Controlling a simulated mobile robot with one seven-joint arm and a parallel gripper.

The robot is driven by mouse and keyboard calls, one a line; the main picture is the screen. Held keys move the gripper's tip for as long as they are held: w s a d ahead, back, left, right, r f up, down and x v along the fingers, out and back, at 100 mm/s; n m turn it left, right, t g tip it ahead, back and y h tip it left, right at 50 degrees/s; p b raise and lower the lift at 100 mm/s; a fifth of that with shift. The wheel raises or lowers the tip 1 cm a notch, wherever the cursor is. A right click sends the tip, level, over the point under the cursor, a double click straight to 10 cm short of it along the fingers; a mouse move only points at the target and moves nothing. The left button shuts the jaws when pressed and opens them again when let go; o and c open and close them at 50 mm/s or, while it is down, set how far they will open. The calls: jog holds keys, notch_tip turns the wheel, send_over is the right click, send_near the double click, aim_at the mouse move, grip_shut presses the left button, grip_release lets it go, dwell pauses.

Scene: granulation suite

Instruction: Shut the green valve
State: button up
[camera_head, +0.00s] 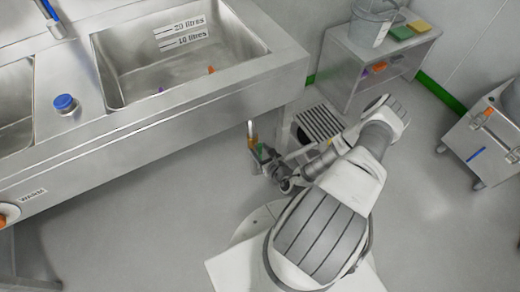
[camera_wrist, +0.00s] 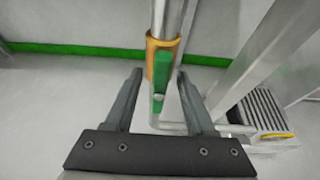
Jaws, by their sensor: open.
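The green valve (camera_wrist: 161,77) shows in the wrist view as a green lever on a brass-coloured body (camera_wrist: 152,47), fitted on an upright metal pipe (camera_wrist: 168,18). The lever hangs down along the pipe. My gripper (camera_wrist: 160,82) is open, with one finger on each side of the lever and a gap to it on both sides. I cannot tell how deep the lever sits between the fingers. In the head view the valve (camera_head: 261,149) is small beside my gripper (camera_head: 267,164), below the sink's front edge, and partly hidden.
The steel sink unit (camera_head: 190,105) stands above and left of the valve. A steel cabinet (camera_head: 350,75) stands behind, and a wheeled cart (camera_head: 478,150) at the far right. The floor (camera_head: 130,220) in front of the sink is clear.

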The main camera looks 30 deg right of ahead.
grip_shut()
dwell(0.5)
jog(key=m+y, duration=0.1)
jog(key=m+y+b, duration=0.1)
jog(key=shift+d+f+m, duration=0.15)
jog(key=shift+d+m, duration=0.1)
jog(key=shift+m, duration=0.15)
jog(key=shift+d+f+m+t+y+b, duration=0.15)
jog(key=shift+m+t+y+b, duration=0.5)
jog(key=shift+m+b, duration=1.05)
jog(key=shift+d+f+m+t+y+b, duration=0.15)
jog(key=shift+m+t+y+b, duration=0.15)
jog(key=shift+m+y+b, duration=1.1)
jog(key=shift+f+m+t+y+b, duration=0.15)
jog(key=shift+m+t+y+b, duration=0.3)
jog(key=shift+m+b, duration=1.6)
jog(key=shift+m, duration=0.35)
